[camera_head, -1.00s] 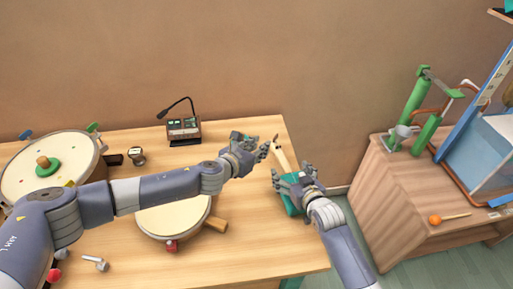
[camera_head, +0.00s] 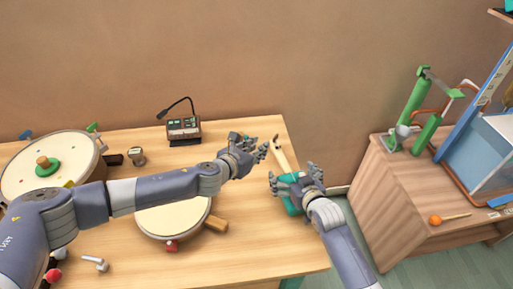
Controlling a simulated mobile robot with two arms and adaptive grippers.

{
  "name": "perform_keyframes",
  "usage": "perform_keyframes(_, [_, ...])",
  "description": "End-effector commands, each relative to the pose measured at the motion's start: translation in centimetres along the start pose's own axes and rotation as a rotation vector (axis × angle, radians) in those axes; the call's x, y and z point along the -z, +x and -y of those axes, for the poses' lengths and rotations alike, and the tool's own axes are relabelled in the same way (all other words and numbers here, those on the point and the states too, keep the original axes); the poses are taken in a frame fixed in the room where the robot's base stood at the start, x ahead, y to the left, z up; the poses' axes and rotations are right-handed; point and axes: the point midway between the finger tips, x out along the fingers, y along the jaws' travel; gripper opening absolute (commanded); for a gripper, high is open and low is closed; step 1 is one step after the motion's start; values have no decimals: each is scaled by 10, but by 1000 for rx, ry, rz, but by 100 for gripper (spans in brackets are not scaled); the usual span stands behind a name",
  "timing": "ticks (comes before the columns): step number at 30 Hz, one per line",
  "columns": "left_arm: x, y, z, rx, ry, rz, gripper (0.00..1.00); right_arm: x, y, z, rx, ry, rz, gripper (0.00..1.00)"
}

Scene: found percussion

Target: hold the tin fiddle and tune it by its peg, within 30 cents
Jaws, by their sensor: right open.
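The tin fiddle has a teal body (camera_head: 292,207) and a pale wooden neck (camera_head: 281,158), at the table's right edge. The neck points away toward the wall, with a dark tip at its top. My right gripper (camera_head: 294,177) is open over the upper body and lower neck, its fingers spread on both sides and covering part of the fiddle. My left gripper (camera_head: 259,149) is just left of the neck's upper end, fingers pointing right. Whether it is open or shut is unclear at this size. I cannot make out the peg clearly.
A small console with a bent microphone (camera_head: 184,128) stands at the back of the wooden table (camera_head: 260,245). A large drum (camera_head: 75,150) is at left, and a smaller drum (camera_head: 165,222) lies under my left arm. A side cabinet (camera_head: 385,200) stands at right across a gap.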

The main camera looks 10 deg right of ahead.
Motion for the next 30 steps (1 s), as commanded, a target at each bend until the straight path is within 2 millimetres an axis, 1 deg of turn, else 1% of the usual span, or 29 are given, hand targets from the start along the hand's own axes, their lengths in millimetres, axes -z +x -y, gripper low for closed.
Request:
perform_keyframes(4, [0,0,0,0,0,0,25,-1,-9,0,0,0,1,100])
perform_keyframes(8, [0,0,0,0,0,0,25,-1,-26,0,0,-1,1,100])
perform_keyframes(15, [0,0,0,0,0,0,25,-2,-70,0,0,0,2,100])
perform_keyframes(21, [0,0,0,0,0,0,25,-2,-101,0,0,0,3,100])
perform_keyframes(25, [0,0,0,0,0,0,25,-1,-114,0,-1,0,2,100])
perform_keyframes(30, [0,0,0,0,0,0,25,-1,-120,0,-1,0,2,100])
